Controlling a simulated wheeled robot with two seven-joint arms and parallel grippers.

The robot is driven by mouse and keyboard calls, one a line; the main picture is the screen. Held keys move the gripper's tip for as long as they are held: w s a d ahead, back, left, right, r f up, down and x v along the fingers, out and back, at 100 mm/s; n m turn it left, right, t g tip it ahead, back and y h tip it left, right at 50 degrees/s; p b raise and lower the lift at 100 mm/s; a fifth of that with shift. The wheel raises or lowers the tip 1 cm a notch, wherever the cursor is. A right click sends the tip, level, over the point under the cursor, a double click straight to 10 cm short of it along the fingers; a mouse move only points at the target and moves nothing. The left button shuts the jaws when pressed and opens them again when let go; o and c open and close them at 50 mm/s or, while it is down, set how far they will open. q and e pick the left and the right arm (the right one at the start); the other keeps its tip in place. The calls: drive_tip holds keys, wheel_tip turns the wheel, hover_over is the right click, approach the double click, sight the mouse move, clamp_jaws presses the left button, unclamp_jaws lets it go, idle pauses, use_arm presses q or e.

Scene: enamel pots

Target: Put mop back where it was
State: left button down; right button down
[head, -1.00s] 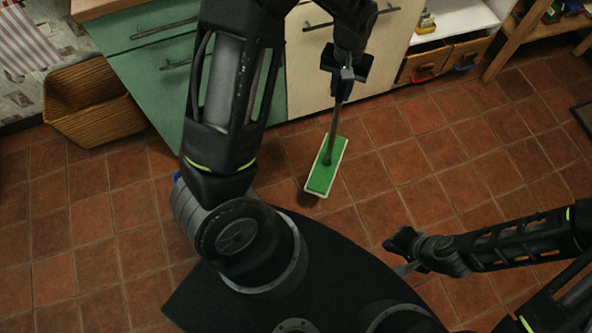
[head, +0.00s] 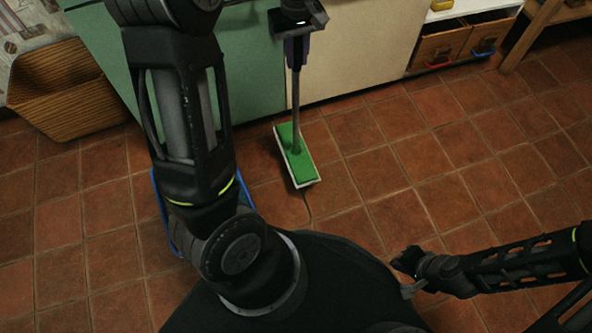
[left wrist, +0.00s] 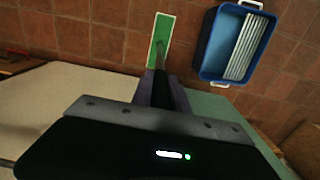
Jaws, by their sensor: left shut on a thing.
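The mop has a flat green head with a pale rim (head: 296,157) and a thin grey pole. My left gripper (head: 296,48) is shut on the upper pole, in front of the cabinets. The mop head is over the tiles; I cannot tell whether it touches them. In the left wrist view the mop head (left wrist: 162,38) lies beyond the jaws, beside a blue bucket (left wrist: 208,50) with a pale slatted insert. In the head view my left arm hides most of this bucket (head: 158,205). My right gripper (head: 408,264) is low at the right, away from the mop; its jaws are unclear.
A green cabinet (head: 250,70) and a cream cabinet (head: 350,50) stand behind the mop. A wicker basket (head: 70,95) stands at the left. Wooden drawers (head: 440,48) are at the upper right. The tiled floor (head: 400,180) right of the mop is clear.

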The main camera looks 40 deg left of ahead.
sight(297, 68)
use_arm(q)
wheel_tip(297, 68, down, 5)
drive_tip(key=shift+b, duration=1.15)
wheel_tip(297, 68, down, 5)
drive_tip(key=shift+r+b, duration=0.1)
drive_tip(key=shift+b, duration=0.95)
drive_tip(key=c, duration=1.3)
unclamp_jaws()
drive_tip(key=shift+f, duration=0.2)
